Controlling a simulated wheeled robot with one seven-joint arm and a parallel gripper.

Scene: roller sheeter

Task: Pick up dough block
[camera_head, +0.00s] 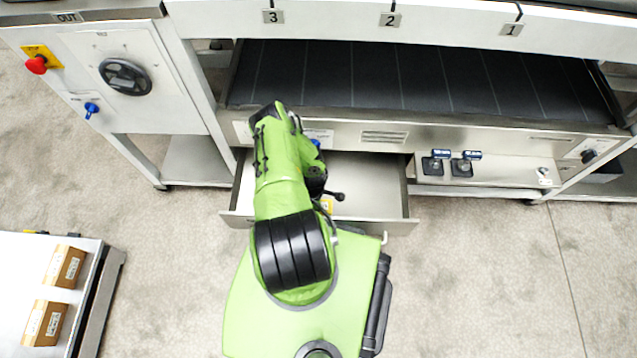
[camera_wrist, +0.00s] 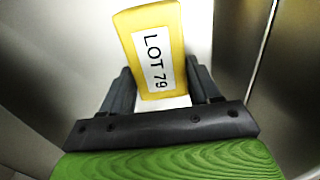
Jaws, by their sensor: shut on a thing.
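The dough block (camera_wrist: 146,20) is yellow with a white label that reads LOT 79. In the wrist view it sits between the two dark fingers of my gripper (camera_wrist: 164,88), which is shut on it. In the head view only a small yellow part of the block (camera_head: 327,204) shows beside my green arm. My gripper is over the open metal drawer (camera_head: 375,180), mostly hidden by the arm. I cannot tell whether the block touches the drawer floor.
The drawer's front panel (camera_head: 390,226) and side walls stand around the gripper. A dark belt (camera_head: 420,80) lies above and behind the drawer. A control panel (camera_head: 125,75) is at left. A side table (camera_head: 20,270) with brown boxes stands at lower left. Floor is clear at right.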

